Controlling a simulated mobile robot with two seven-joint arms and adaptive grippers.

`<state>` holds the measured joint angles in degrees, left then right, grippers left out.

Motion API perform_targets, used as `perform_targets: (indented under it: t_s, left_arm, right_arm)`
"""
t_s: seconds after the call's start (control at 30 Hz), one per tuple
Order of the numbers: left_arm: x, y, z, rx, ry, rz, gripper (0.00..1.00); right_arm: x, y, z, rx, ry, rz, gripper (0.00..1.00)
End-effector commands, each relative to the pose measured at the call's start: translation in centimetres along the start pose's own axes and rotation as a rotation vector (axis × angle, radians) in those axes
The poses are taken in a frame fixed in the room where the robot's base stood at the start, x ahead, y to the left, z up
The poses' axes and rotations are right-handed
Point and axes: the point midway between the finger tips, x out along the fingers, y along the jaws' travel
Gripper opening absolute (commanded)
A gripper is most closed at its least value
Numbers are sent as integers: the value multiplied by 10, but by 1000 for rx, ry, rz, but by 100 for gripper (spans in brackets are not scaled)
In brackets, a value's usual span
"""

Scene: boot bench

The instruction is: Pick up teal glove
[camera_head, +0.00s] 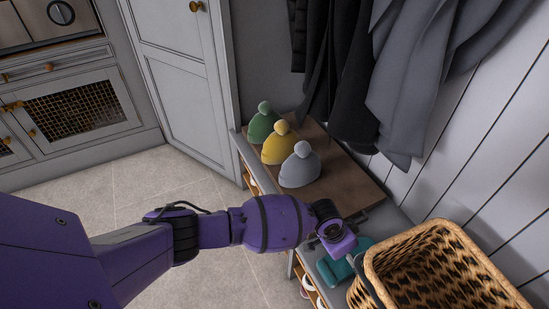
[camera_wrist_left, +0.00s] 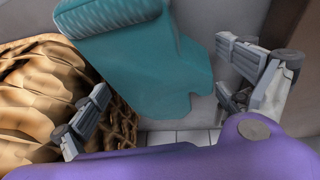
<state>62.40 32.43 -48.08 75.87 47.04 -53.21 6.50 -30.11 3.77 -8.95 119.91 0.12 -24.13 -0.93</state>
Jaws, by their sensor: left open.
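The teal glove (camera_head: 331,270) lies on the grey bench top, beside the wicker basket. In the left wrist view the glove (camera_wrist_left: 145,55) shows large, with a rolled cuff at the upper left and the flatter hand part towards the middle. My left gripper (camera_wrist_left: 163,75) is open and empty, its fingers spread either side of the glove's hand part. In the head view my left gripper (camera_head: 350,248) is above the glove and hides part of it. Whether a finger touches the glove, I cannot tell. My right gripper is not in view.
The wicker basket (camera_head: 425,240) stands close on the right, near one left finger. Green (camera_head: 262,124), yellow (camera_head: 279,144) and grey (camera_head: 300,167) knit hats sit on the wooden board behind. Dark coats (camera_head: 345,80) hang above. Shoes (camera_head: 309,288) show on the shelf below.

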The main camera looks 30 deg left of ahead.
Motion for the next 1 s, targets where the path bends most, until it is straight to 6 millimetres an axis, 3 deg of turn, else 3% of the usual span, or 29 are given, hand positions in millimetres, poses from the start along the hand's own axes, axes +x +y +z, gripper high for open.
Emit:
perform_targets:
  t_s: [0.13, 0.4, 0.77, 1.0]
  left_arm:
    - [-3, 0, -6, 4, 6, -2, 95]
    - [-3, 0, -6, 4, 7, -2, 63]
    - [-9, -2, -8, 4, 7, -2, 63]
    - [-41, 2, -22, 7, 11, -2, 63]
  right_arm:
    - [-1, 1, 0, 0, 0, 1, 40]
    - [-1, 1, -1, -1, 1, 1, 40]
    - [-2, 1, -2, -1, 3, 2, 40]
    - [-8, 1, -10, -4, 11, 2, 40]
